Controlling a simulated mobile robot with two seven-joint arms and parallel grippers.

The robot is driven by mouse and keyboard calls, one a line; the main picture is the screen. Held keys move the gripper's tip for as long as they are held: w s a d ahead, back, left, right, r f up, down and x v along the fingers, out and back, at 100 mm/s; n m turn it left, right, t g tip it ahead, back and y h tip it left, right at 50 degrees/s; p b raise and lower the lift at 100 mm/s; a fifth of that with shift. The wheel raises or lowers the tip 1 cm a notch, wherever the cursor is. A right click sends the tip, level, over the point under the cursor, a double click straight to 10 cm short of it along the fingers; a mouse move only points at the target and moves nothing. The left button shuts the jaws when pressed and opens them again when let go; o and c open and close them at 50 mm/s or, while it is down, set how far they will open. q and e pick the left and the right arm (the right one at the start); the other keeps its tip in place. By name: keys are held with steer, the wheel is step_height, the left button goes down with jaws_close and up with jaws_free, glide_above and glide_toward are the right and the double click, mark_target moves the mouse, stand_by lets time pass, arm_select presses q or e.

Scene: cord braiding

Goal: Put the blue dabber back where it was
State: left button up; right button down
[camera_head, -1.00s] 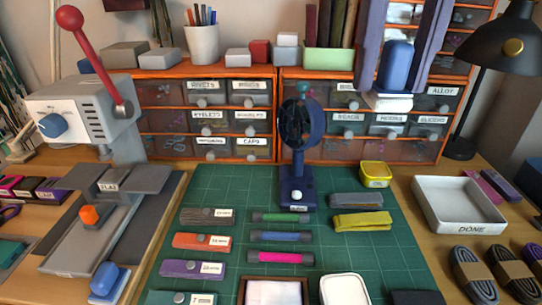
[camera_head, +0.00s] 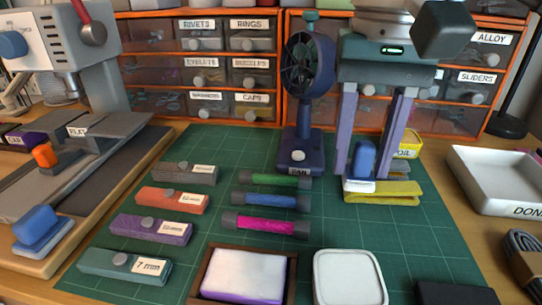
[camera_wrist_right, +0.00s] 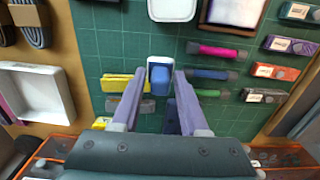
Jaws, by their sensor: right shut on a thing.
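My right gripper (camera_head: 368,170) is shut on the blue dabber (camera_head: 364,158), which has a blue grip and a white base. The dabber is upright between the fingers, beside the left end of a yellow strip (camera_head: 400,193) on the green mat (camera_head: 330,226). In the right wrist view the dabber (camera_wrist_right: 160,78) shows between the fingertips (camera_wrist_right: 160,90). I cannot tell whether its base touches the mat. A second blue block with a pale base (camera_head: 38,226) stands on the left board. My left gripper is not in view.
A dark blue fan (camera_head: 303,130) stands just left of the gripper. A yellow oil tin (camera_head: 411,140) is behind it. A white lidded box (camera_head: 348,278) and a framed pad (camera_head: 242,275) lie in front. The white DONE tray (camera_head: 500,180) is at right.

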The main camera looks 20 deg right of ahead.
step_height(320, 180, down, 8)
steer(key=shift+r+b, duration=0.15)
steer(key=shift+b, duration=0.45)
steer(key=shift+c, duration=2.1)
jaws_free()
